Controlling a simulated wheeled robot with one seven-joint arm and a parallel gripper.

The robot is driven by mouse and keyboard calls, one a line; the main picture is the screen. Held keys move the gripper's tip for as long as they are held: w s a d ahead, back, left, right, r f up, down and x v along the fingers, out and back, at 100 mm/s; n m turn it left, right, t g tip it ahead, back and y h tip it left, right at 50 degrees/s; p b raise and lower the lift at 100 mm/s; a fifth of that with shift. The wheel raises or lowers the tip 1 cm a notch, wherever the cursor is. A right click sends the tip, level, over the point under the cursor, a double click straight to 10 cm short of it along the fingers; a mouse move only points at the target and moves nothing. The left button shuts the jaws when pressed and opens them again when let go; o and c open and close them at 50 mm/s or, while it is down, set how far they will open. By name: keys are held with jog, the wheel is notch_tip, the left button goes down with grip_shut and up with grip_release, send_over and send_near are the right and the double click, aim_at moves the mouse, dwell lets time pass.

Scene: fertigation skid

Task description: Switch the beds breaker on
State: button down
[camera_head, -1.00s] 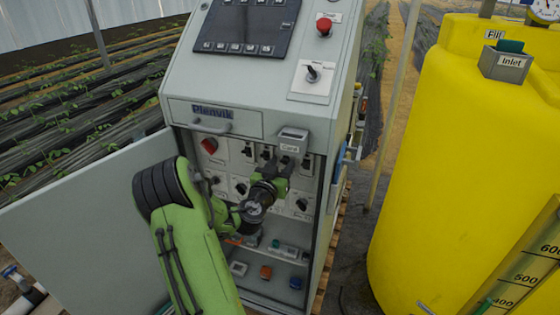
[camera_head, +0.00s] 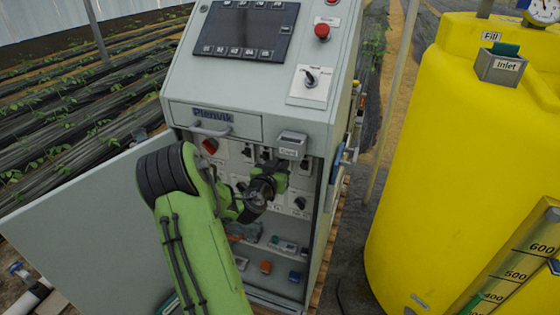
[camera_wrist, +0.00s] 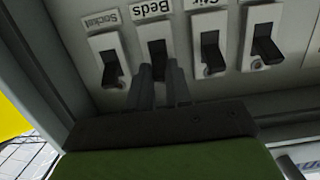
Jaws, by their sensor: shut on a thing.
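The beds breaker (camera_wrist: 157,52) is a black toggle on a pale plate under a "Beds" label in the wrist view. My gripper (camera_wrist: 161,88) is shut on its toggle, with one dark finger on each side of the lower part. The fingers hide the toggle's end, so I cannot tell its exact position. In the head view my gripper (camera_head: 277,172) is at the breaker row inside the open cabinet (camera_head: 240,128), and it covers the beds breaker there.
Similar breakers stand beside it: one on the left (camera_wrist: 108,62), the "Stir" one (camera_wrist: 212,50) and another on the right (camera_wrist: 264,45). The cabinet door (camera_head: 80,225) stands open at left. A yellow tank (camera_head: 440,170) stands at right.

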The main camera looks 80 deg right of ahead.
jog(key=c, duration=1)
grip_release()
jog(key=shift+c, duration=0.2)
jog(key=w+a+r+b, duration=0.1)
jog(key=a+r+b, duration=0.1)
jog(key=a+b, duration=0.7)
jog(key=a, duration=0.6)
jog(key=shift+w+a+r+b, duration=0.15)
jog(key=shift+w+a+b, duration=0.1)
jog(key=shift+b, duration=0.15)
